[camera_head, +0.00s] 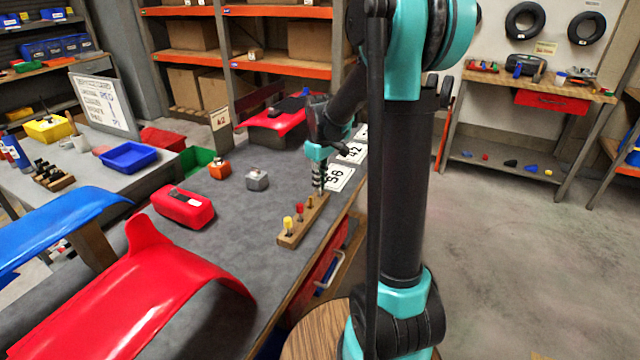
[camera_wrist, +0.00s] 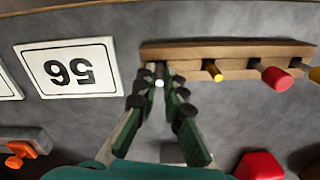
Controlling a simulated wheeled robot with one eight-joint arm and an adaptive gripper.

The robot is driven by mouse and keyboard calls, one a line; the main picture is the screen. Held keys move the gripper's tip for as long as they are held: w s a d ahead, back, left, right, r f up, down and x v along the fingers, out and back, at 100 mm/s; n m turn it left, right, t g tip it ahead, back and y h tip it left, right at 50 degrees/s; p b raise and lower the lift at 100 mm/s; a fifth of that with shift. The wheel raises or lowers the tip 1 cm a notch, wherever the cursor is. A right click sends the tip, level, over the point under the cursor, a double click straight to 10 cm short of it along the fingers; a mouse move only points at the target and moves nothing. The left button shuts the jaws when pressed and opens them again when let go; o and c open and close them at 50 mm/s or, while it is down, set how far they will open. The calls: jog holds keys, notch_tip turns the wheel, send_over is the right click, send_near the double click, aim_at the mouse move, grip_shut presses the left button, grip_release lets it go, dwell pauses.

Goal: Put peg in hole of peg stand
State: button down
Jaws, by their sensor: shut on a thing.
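The peg stand (camera_head: 291,239) is a long wooden block on the grey table, near its right edge. It carries a yellow peg (camera_head: 288,222), a red peg (camera_head: 299,211) and a thinner yellow-brown peg (camera_head: 310,202). My gripper (camera_head: 320,190) points down at the stand's far end. In the wrist view my gripper (camera_wrist: 160,84) is shut on a slim peg (camera_wrist: 159,82) with a whitish end, at the left end of the stand (camera_wrist: 190,51). The fingers hide most of the peg. I cannot tell whether its lower end is in a hole.
A white card marked 56 (camera_wrist: 70,68) lies left of the stand in the wrist view. A red curved panel (camera_head: 140,290) is at the front.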

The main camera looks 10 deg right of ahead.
jog(key=shift+f, duration=0.15)
jog(key=c, duration=1.6)
grip_release()
notch_tip(320, 180, up, 12)
jog(key=s+d+f+m+t, duration=0.1)
jog(key=s+f+m, duration=0.1)
jog(key=s+f, duration=0.3)
jog(key=s+d+f+m+t, duration=0.1)
jog(key=s+f+m, duration=0.2)
jog(key=s+f, duration=0.3)
jog(key=s+d+f+m+t, duration=0.2)
jog(key=s+f, duration=0.3)
jog(key=s, duration=0.6)
jog(key=shift+f+m, duration=0.3)
jog(key=shift+m, duration=0.1)
